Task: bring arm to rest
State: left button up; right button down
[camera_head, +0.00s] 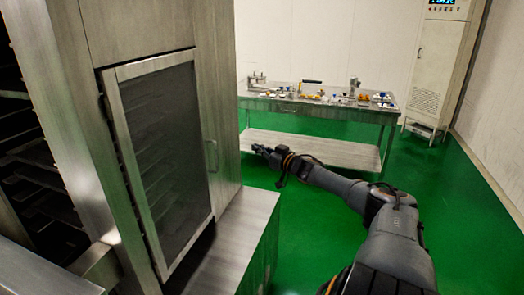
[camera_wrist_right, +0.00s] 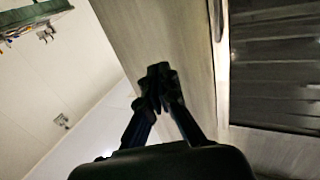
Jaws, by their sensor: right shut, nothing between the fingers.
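My right arm reaches in from the lower right of the head view. Its gripper (camera_head: 262,150) is at the far end, in front of the table and to the right of the steel cabinet. In the right wrist view the gripper's two dark fingers (camera_wrist_right: 158,78) meet at their tips. They are shut with nothing between them. My left gripper does not show in either view.
A steel cabinet with a glass door (camera_head: 160,150) stands at the left, with a steel ledge (camera_head: 235,235) at its foot. A steel table (camera_head: 345,113) with several small parts stands at the back. A tall control cabinet (camera_head: 435,70) is at the back right. Green floor (camera_head: 450,200) at the right is clear.

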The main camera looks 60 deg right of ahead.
jog(key=shift+s+d+r, duration=0.1)
jog(key=shift+s, duration=0.2)
jog(key=shift+s, duration=0.1)
jog(key=s+a+f+g, duration=0.2)
jog(key=s+f, duration=0.2)
jog(key=f, duration=0.8)
jog(key=s+a+f+g, duration=0.2)
jog(key=s+a+f, duration=0.15)
jog(key=f, duration=0.75)
jog(key=s+a+f+g, duration=0.2)
jog(key=s+f, duration=0.2)
jog(key=f, duration=0.8)
jog(key=s+a+f+n+g, duration=0.1)
jog(key=s+a+f+g, duration=0.1)
jog(key=s+a+f, duration=0.6)
jog(key=s+a+f+g, duration=0.35)
jog(key=a+f, duration=0.25)
jog(key=f, duration=0.3)
jog(key=s+a+f+n+g+y, duration=0.1)
jog(key=s+a+f, duration=0.3)
jog(key=s+a, duration=0.3)
jog(key=s+a+f+n+g+y, duration=0.1)
jog(key=s+a+f, duration=0.3)
jog(key=a, duration=1)
jog(key=s+a+f+n+g+y, duration=0.2)
jog(key=s+a+f, duration=0.3)
jog(key=s+a, duration=0.5)
jog(key=shift+s+a+g, duration=0.2)
jog(key=shift+s+g, duration=0.25)
